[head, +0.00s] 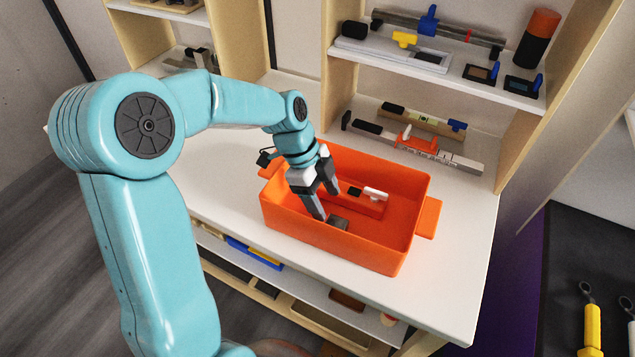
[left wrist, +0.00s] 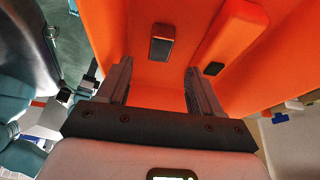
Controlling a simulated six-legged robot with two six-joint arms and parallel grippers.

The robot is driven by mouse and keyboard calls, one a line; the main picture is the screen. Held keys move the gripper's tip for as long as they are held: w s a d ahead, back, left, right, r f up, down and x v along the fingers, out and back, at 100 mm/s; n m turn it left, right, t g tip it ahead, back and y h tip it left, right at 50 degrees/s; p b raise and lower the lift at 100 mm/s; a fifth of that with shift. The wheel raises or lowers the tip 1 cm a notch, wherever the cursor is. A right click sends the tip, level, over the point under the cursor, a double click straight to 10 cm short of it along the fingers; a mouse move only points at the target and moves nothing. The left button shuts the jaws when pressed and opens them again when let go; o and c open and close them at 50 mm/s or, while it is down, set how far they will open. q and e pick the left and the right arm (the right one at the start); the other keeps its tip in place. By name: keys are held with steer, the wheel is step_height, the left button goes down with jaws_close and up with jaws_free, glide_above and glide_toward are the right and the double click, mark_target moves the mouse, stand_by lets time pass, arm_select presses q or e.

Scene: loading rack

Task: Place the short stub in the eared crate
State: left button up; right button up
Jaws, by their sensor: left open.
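The orange eared crate (head: 335,246) stands on the white bench top, with an ear sticking out at each end. A short dark block (head: 338,223), which looks like the short stub, lies on the crate floor near its front wall. In the left wrist view the stub (left wrist: 163,42) lies beyond the fingertips, roughly in line with the gap between them. My left gripper (head: 327,203) reaches down into the crate with its fingers apart and empty. Its two open fingers also show in the left wrist view (left wrist: 156,70). My right gripper is not seen.
An orange bar-like piece (head: 366,203) with black and white parts lies inside the crate towards the back. Behind the crate are a levelled tool row (head: 410,137) and a loaded shelf (head: 440,75). The bench's front right is clear.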

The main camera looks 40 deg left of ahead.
arm_select(q)
steer(key=v, duration=0.5)
steer(key=shift+w, duration=0.1)
stand_by(0.3)
